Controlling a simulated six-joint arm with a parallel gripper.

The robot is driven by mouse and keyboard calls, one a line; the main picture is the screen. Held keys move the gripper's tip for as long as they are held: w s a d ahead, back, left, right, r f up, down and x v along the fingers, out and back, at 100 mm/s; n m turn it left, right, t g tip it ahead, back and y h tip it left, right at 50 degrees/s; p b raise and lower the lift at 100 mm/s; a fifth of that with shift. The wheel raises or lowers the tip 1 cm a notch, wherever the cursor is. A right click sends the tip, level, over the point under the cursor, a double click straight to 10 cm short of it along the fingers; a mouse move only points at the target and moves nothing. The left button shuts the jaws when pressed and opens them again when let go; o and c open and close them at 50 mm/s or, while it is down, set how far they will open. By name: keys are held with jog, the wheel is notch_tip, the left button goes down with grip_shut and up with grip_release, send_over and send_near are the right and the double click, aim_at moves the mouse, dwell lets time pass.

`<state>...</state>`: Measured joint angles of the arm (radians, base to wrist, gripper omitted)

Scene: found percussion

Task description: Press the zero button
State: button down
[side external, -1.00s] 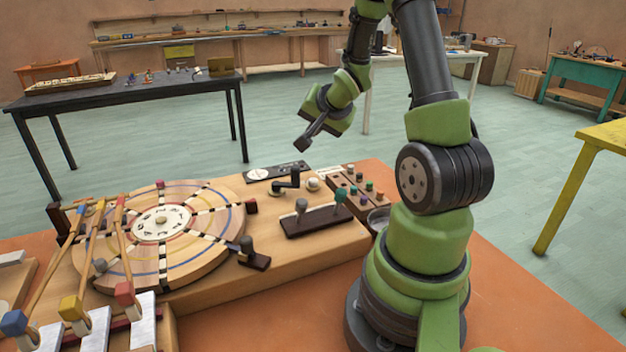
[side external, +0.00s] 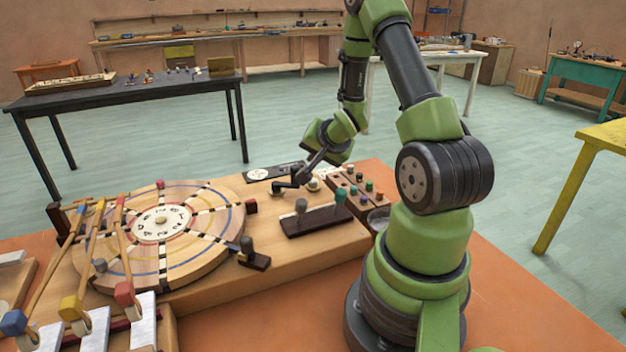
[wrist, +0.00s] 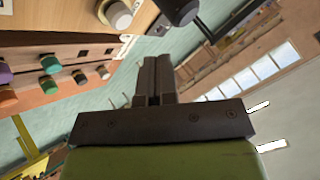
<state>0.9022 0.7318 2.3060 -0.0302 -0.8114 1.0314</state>
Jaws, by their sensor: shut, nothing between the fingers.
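My gripper (side external: 301,177) is shut and empty, pointing down at the far right part of the wooden instrument, close to the black crank (side external: 285,188). A round cream button (side external: 314,185) sits just right of the fingertips in the side view. It could be the zero button, but no label on it can be read. In the wrist view my shut fingers (wrist: 155,62) point up the picture. A pale round knob (wrist: 117,13), likely that button, lies beyond them to the upper left. I cannot tell whether the fingers touch anything.
The crank's dark knob (wrist: 180,10) is near the fingers. A row of coloured pegs (side external: 361,192) lies to the right. A block with two levers (side external: 317,220) stands in front. The large numbered disc (side external: 160,225) is at left.

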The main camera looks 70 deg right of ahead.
aim_at(315, 179)
jog(key=shift+f, duration=1.15)
jog(key=shift+f, duration=0.15)
dwell(1.1)
jog(key=shift+f, duration=0.25)
jog(key=shift+f, duration=0.45)
dwell(0.6)
jog(key=shift+r, duration=0.9)
jog(key=shift+r, duration=2.5)
